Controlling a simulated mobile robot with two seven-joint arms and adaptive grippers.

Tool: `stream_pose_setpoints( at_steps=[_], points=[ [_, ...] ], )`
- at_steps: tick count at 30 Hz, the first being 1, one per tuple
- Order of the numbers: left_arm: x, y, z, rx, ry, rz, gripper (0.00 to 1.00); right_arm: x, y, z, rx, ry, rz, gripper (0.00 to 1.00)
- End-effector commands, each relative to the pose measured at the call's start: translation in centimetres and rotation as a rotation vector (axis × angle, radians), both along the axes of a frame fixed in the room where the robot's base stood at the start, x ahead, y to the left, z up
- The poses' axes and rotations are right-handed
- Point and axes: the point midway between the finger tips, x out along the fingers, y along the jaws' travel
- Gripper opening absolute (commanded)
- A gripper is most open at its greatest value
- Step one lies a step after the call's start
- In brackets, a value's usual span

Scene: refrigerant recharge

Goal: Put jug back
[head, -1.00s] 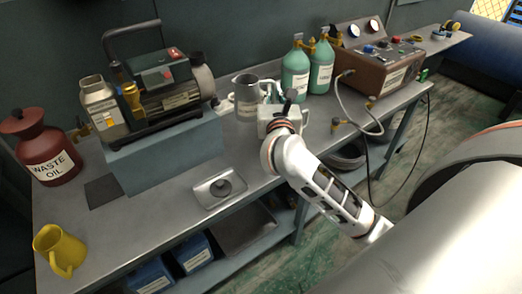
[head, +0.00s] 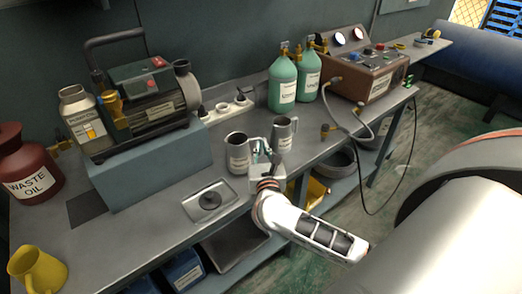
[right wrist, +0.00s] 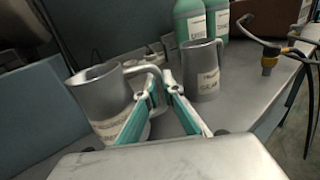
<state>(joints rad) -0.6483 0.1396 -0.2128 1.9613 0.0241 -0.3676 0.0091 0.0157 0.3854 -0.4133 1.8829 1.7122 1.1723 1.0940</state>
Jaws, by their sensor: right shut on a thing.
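Two grey metal jugs with white labels are at the middle of the bench. The left jug (head: 238,152) also shows in the right wrist view (right wrist: 100,100), leaning a little there, with its handle towards my fingers. My right gripper (head: 262,158) is shut on that handle; its green fingers (right wrist: 160,92) show in the wrist view. Whether the left jug's base touches the bench, I cannot tell. The right jug (head: 285,136) stands upright just right of the fingers, and also shows in the wrist view (right wrist: 203,72). My left gripper is not in view.
The grey bench (head: 150,228) has a small square plate (head: 210,201) at its front. A pump (head: 145,100) on a blue block is left, with a red waste oil can (head: 28,175) and yellow jug (head: 38,270). Green bottles (head: 283,80) and a hosed brown unit (head: 370,75) are right.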

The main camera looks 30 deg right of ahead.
Motion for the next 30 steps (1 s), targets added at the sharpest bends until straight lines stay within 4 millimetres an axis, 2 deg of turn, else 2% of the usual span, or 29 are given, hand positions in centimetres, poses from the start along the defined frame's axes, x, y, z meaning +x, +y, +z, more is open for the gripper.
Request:
stream_pose_setpoints(
  at_steps=[4, 16, 18, 19, 30],
  points=[
    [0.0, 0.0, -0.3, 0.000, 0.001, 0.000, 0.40, 0.0, 0.0, -1.2, -0.001, -0.003, 0.001, 0.00],
    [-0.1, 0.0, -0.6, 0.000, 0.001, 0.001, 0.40, 0.0, 0.0, -1.5, -0.001, -0.003, 0.001, 0.00],
    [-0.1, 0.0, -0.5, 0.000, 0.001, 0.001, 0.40, 0.0, 0.0, -1.6, -0.001, -0.002, 0.001, 0.20],
    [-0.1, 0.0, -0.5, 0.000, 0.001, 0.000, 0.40, 0.0, 0.0, -1.6, -0.001, -0.002, 0.001, 0.24],
    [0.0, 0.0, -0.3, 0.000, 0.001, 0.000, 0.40, 0.0, 0.0, -1.3, -0.001, -0.002, 0.001, 0.24]
  ],
)
